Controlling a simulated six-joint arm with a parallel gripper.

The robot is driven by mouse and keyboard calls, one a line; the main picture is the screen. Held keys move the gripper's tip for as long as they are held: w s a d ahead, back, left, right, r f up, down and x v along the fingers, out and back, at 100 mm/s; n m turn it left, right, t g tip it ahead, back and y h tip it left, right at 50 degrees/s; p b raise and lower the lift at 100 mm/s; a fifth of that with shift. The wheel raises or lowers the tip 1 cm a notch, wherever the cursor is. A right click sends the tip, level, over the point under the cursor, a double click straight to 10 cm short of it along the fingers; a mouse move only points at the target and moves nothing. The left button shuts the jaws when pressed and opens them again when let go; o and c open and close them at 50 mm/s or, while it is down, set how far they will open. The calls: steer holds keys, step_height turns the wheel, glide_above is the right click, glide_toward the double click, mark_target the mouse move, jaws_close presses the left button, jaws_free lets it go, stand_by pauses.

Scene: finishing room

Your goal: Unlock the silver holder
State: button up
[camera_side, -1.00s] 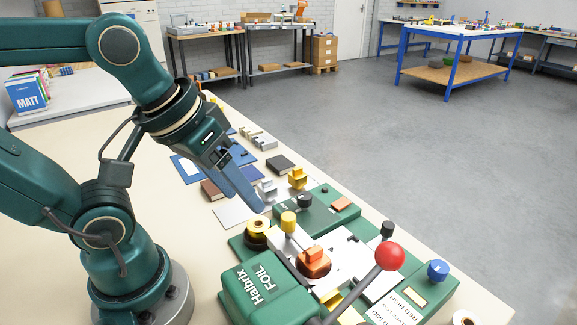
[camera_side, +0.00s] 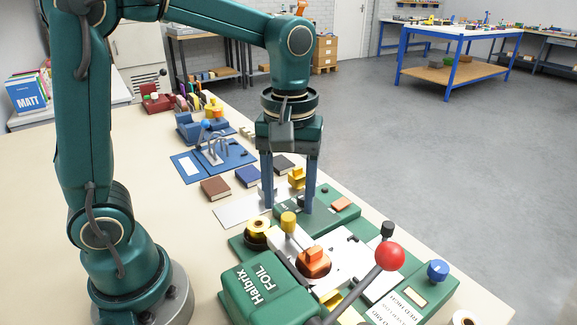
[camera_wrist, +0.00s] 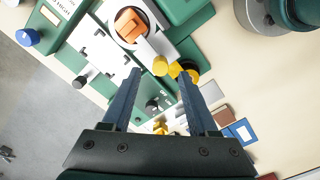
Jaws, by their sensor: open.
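My gripper (camera_side: 288,208) points down with its two blue fingers apart and nothing between them. It hangs near the back of the green foil press (camera_side: 250,290), just behind a yellow knob (camera_side: 288,222). In the wrist view this knob (camera_wrist: 160,66) lies just ahead, between the fingertips. I cannot see any lock clearly.
A lever with a red ball (camera_side: 390,256) rises in front of the press plate. A blue knob (camera_side: 438,270) and black knob (camera_side: 387,229) stand to the right. A brass block (camera_side: 297,178) and brown book (camera_side: 215,189) lie behind. The table's left part is clear.

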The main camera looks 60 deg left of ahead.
mark_target(289, 215)
steer(key=shift+f, duration=1.55)
steer(key=shift+c, duration=0.3)
jaws_close()
